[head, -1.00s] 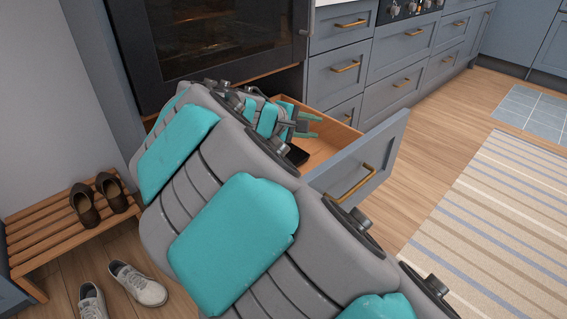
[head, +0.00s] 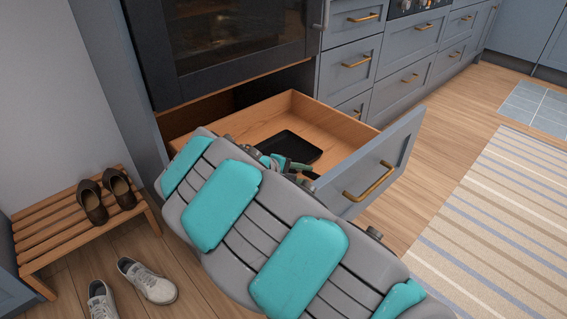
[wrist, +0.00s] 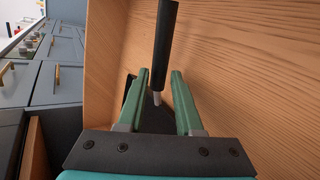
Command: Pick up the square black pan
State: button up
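The square black pan (head: 293,147) lies in the open wooden drawer, partly hidden behind my arm in the head view. In the wrist view, a black handle (wrist: 165,40) with a pale metal end runs down between my two green fingers, and a dark part shows beyond it. My gripper (wrist: 160,74) is open, with a visible gap on each side of the handle. In the head view my gripper (head: 290,165) is low over the drawer at the pan's near side, mostly hidden by my arm. I cannot tell how deep the handle sits between the fingers.
The drawer (head: 345,130) is pulled out below an oven (head: 235,45), its front panel (head: 372,165) to the right. In the wrist view a wooden drawer wall (wrist: 260,70) is close to the right finger. A shoe rack (head: 80,225) and grey sneakers (head: 148,282) are at left.

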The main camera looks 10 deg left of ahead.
aim_at(310, 176)
jog(key=x, duration=0.3)
jog(key=shift+d+f, duration=0.2)
jog(key=shift+d, duration=0.25)
grip_shut()
dwell(1.0)
